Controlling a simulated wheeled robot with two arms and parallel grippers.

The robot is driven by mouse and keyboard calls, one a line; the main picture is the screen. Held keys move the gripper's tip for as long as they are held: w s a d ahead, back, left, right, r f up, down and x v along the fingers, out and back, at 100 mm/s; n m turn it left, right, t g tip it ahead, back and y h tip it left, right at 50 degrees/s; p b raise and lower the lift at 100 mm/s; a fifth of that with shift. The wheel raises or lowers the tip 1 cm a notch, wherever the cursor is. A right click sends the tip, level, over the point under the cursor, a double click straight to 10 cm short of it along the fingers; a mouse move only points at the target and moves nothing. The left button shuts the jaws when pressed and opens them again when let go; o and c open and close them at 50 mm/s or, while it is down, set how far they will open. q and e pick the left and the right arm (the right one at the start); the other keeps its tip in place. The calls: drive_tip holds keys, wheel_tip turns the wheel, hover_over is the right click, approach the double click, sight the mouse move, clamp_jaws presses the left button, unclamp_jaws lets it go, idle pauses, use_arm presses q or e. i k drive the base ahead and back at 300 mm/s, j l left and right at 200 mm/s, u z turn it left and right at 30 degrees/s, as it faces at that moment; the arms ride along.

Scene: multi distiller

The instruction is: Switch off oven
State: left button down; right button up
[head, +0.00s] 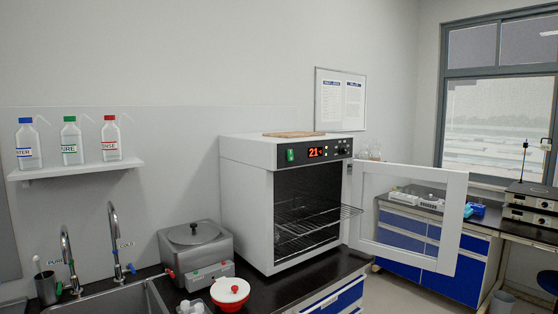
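The oven (246,200) is a white box on the dark counter, right of the picture's middle. Its glass-windowed door (366,205) stands wide open, swung out to the right. A wire rack (318,217) sticks partly out of the dark cavity. The black control panel along the top front has a lit red display (315,152) that seems to read 21. A green switch (290,155) is at the panel's left end, and dark knobs (341,150) are at its right. Neither of my grippers is in the head view.
A metal water bath (195,255) and a red-and-white bowl (230,293) stand left of the oven. A sink with two taps (120,245) is at the far left. The open door takes up space right of the oven. A wooden board (294,134) lies on the oven top.

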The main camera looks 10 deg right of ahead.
sight(289, 152)
drive_tip(key=i, duration=0.9)
drive_tip(key=i+l, duration=0.15)
drive_tip(key=l, duration=0.2)
drive_tip(key=i+l, duration=0.1)
drive_tip(key=l, duration=0.25)
drive_tip(key=i+l, duration=0.15)
drive_tip(key=l, duration=0.2)
drive_tip(key=i+l+z, duration=0.1)
drive_tip(key=l, duration=0.25)
drive_tip(key=i+l, duration=0.15)
drive_tip(key=l, duration=0.2)
